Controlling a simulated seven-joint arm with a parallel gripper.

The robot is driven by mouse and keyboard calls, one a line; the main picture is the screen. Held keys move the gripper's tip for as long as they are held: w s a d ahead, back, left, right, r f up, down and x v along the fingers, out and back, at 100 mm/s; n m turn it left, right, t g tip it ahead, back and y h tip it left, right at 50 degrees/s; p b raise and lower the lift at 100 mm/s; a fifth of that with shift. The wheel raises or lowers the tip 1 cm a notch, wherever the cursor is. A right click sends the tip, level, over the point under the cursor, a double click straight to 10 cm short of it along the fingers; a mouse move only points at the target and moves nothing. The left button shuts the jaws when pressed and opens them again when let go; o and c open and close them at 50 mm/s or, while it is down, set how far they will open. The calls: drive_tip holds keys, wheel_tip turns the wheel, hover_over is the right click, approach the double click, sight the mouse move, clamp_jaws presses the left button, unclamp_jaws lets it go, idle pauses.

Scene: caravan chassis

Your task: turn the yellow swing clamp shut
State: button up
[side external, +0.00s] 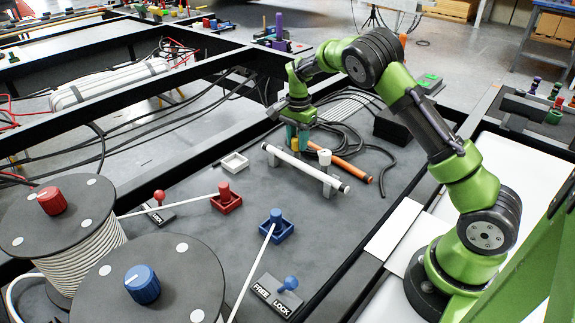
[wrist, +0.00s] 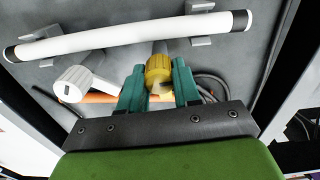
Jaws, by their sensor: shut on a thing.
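The yellow swing clamp (wrist: 158,70) sits between the two teal fingers of my gripper (wrist: 159,84) in the wrist view. My gripper is shut on its knob, and a grey arm leads from the knob toward the white tube (wrist: 130,38). In the side view my gripper (side external: 297,136) reaches down at the tube's far end, with a little yellow of the clamp (side external: 295,145) showing; the fingers hide most of it. A white swing clamp (wrist: 78,82) stands beside it, apart from my fingers, and also shows in the side view (side external: 324,157).
The white tube rests on grey cradles (side external: 331,185). An orange tube (side external: 350,168) and black cables lie behind it. A white open box (side external: 235,163), a red post holder (side external: 226,200) and a blue one (side external: 276,228) stand to the left. Large reels (side external: 150,285) fill the front left.

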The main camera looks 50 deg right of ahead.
drive_tip(key=shift+r+m, duration=0.1)
drive_tip(key=shift+m, duration=0.3)
drive_tip(key=o, duration=1.1)
drive_tip(key=shift+c, duration=0.2)
wheel_tip(320, 180, up, 17)
